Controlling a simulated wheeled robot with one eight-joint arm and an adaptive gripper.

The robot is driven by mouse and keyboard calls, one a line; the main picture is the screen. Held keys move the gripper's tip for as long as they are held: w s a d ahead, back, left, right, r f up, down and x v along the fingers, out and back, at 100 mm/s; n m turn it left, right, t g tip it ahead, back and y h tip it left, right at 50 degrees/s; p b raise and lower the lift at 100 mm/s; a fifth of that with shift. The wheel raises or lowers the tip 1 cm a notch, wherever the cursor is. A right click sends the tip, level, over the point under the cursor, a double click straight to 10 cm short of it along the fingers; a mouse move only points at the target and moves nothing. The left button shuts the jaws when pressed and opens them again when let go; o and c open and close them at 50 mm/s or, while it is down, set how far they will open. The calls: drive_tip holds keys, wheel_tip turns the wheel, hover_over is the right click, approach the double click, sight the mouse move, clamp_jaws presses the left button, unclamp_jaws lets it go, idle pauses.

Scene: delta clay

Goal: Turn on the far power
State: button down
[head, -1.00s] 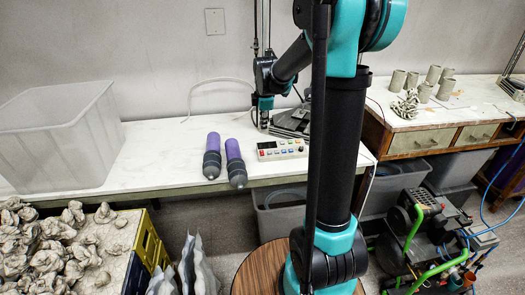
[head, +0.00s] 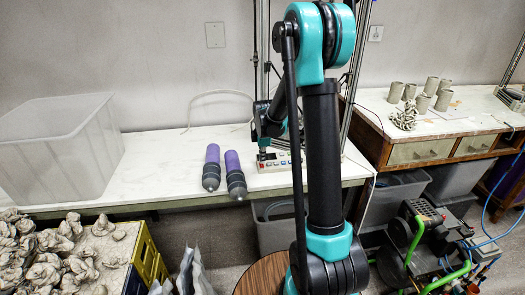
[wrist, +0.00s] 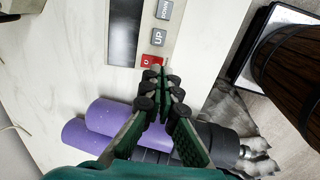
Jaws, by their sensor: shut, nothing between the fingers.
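A pale control panel (head: 272,166) with small coloured buttons lies on the white table, partly hidden by my arm in the head view. In the wrist view the panel (wrist: 124,62) shows a dark display, grey UP (wrist: 158,37) and DOWN (wrist: 165,10) buttons, and a red button (wrist: 148,60) below them. A second bit of red (wrist: 163,67) shows just past my fingertips. My gripper (wrist: 161,84) is shut and empty, its tips close to these red parts. I cannot tell whether they touch. In the head view my gripper (head: 263,152) is over the panel's left end.
Two purple-and-grey bottles (head: 212,168) (head: 235,175) lie left of the panel, close to my gripper. A large translucent bin (head: 60,150) stands on the table at left. The white table between bin and bottles is clear.

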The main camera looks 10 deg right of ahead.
drive_tip(key=shift+w+f, duration=0.2)
drive_tip(key=shift+f, duration=0.95)
drive_tip(key=shift+f, duration=0.3)
drive_tip(key=shift+w, duration=0.1)
drive_tip(key=shift+w+r, duration=0.4)
drive_tip(key=shift+w, duration=0.15)
drive_tip(key=shift+s+r, duration=0.1)
drive_tip(key=shift+r, duration=0.15)
drive_tip(key=s+r, duration=0.5)
drive_tip(key=r, duration=0.7)
drive_tip(key=shift+s, duration=0.35)
